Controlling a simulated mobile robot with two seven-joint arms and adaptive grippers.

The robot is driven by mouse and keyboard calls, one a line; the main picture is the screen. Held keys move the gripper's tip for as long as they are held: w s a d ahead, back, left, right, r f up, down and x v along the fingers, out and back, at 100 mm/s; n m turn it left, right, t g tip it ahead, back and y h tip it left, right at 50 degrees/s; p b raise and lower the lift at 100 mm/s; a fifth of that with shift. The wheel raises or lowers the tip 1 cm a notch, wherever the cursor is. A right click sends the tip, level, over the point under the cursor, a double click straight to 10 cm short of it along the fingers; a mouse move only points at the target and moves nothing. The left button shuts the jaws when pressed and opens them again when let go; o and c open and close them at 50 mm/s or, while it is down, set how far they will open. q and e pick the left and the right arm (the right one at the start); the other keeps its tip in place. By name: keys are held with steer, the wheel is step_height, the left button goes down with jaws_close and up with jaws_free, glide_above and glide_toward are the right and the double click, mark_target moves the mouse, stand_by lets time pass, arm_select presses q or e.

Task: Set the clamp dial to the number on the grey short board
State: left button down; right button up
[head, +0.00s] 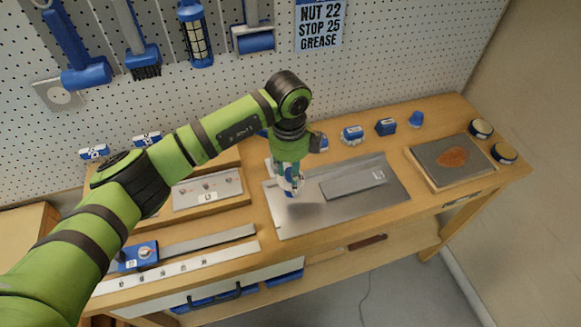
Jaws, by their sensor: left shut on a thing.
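My left gripper (290,180) comes down over the left part of a grey metal plate (300,222) and is shut on a small blue and white object (291,187); its exact shape is hard to make out. A short grey board (345,187) lies on the plate to the right of the gripper, with a small white label (379,175) at its right end. The label is too small to read. A blue clamp block with a pale round dial (145,252) sits at the bench's left, apart from the gripper. The dial's setting is unreadable. My right gripper is out of view.
A long grey bar (210,239) and a white marked strip (190,264) run along the front left. Blue items (386,127) line the back. A tray (452,158) with a brown patch and two round tins (481,129) stand right. Tools hang on the pegboard (400,50).

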arm_select(q)
steer(key=shift+a+f+m+b, duration=0.2)
steer(key=shift+m+b, duration=0.3)
steer(key=shift+b, duration=0.25)
steer(key=m+b, duration=0.8)
steer(key=b, duration=0.1)
steer(key=shift+w+d+m+b, duration=0.1)
steer(key=shift+m+b, duration=0.2)
steer(key=shift+b, duration=0.05)
steer(key=m+b, duration=0.3)
steer(key=m, duration=0.1)
steer(key=m+b, duration=0.2)
steer(key=m, duration=0.2)
steer(key=shift+r, duration=0.1)
steer(key=m+b, duration=0.1)
steer(key=m, duration=0.2)
steer(key=shift+d+m+g, duration=0.15)
steer(key=shift+m+g, duration=0.15)
steer(key=m, duration=0.4)
steer(key=shift+r+m+b, duration=0.1)
steer(key=shift+m+b, duration=0.2)
steer(key=shift+b, duration=0.05)
steer(key=shift+m, duration=1.9)
steer(key=shift+d, duration=0.1)
